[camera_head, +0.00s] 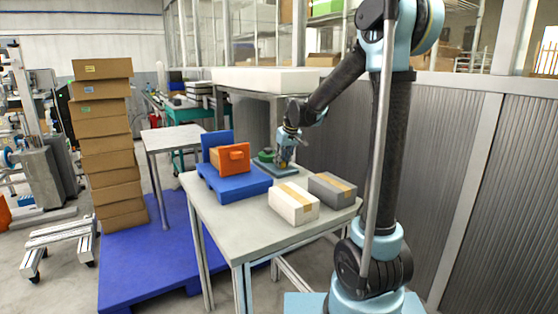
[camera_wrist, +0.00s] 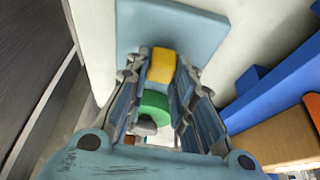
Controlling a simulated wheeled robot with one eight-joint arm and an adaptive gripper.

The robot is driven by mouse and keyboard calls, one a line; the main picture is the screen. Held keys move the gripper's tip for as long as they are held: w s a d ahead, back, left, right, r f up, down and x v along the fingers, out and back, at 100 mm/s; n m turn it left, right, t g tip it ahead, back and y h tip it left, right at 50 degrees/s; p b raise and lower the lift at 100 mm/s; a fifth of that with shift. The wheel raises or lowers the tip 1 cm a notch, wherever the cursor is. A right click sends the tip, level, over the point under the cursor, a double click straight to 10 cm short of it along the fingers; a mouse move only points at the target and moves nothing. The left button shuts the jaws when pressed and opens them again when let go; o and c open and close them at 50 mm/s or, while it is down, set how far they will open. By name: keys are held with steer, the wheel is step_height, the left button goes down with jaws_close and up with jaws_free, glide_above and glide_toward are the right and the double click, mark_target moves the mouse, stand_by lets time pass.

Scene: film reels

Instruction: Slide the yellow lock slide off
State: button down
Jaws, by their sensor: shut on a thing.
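The yellow lock slide (camera_wrist: 162,65) is a small yellow block between my fingertips in the wrist view. My gripper (camera_head: 284,161) points down at the far part of the table, and its fingers are shut on the yellow lock slide. A blue-grey base plate (camera_wrist: 170,28) lies under and beyond the slide; it also shows in the head view (camera_head: 275,170). A green round part (camera_wrist: 154,106) sits close to the slide, partly hidden between my fingers. In the head view the green part (camera_head: 266,154) is left of my gripper. Whether the slide still touches its mount is hidden.
A blue tray (camera_head: 232,190) with an orange box (camera_head: 234,158) stands left of the plate. A white box (camera_head: 293,204) and a grey box (camera_head: 331,188) lie nearer on the table (camera_head: 240,228). A corrugated wall (camera_head: 450,170) is to the right.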

steer(key=shift+s+d, duration=0.15)
steer(key=shift+d, duration=0.05)
steer(key=c, duration=1.4)
jaws_free()
steer(key=shift+o, duration=0.2)
steer(key=v, duration=1.2)
